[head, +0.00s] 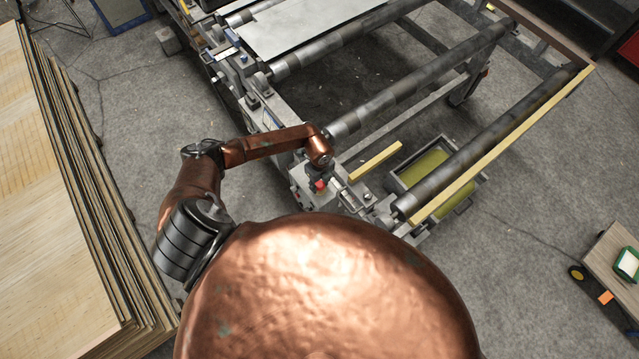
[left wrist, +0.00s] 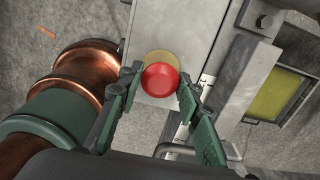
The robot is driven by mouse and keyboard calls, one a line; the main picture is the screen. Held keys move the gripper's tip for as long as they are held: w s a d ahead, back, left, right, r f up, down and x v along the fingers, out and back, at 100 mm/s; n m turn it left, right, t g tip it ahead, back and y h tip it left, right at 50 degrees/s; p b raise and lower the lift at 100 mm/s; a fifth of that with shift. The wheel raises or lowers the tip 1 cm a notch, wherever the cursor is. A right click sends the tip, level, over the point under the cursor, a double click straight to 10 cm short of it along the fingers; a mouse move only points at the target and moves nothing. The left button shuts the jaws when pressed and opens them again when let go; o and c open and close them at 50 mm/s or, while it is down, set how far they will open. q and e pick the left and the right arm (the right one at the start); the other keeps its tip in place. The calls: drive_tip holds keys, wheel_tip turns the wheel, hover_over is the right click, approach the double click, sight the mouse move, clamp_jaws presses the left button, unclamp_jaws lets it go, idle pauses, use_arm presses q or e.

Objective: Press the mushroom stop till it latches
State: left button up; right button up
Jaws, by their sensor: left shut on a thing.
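The mushroom stop (left wrist: 160,79) is a round red button on a yellowish disc, on top of a pale grey box (left wrist: 152,25). In the head view the red of the stop (head: 320,185) shows just below the end of my left arm, at the near corner of the roller frame. My left gripper (left wrist: 158,82) has its green fingers on either side of the red head, shut on it. I cannot tell how deep the button sits or whether it is latched. My right gripper is in neither view.
The roller frame (head: 430,70) carries a grey sheet (head: 310,25) at the back. A tray with a yellow-green bottom (head: 424,166) lies under the rollers. A veneer stack (head: 50,200) stands at left, a small cart (head: 610,265) at right.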

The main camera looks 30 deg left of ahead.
sight(319, 185)
use_arm(q)
drive_tip(key=c, duration=0.6)
drive_tip(key=shift+f, duration=0.1)
drive_tip(key=shift+f+b, duration=0.45)
drive_tip(key=shift+f, duration=0.15)
drive_tip(key=o, duration=1.3)
drive_tip(key=shift+r, duration=0.15)
wheel_tip(319, 185, up, 7)
drive_tip(key=p, duration=0.6)
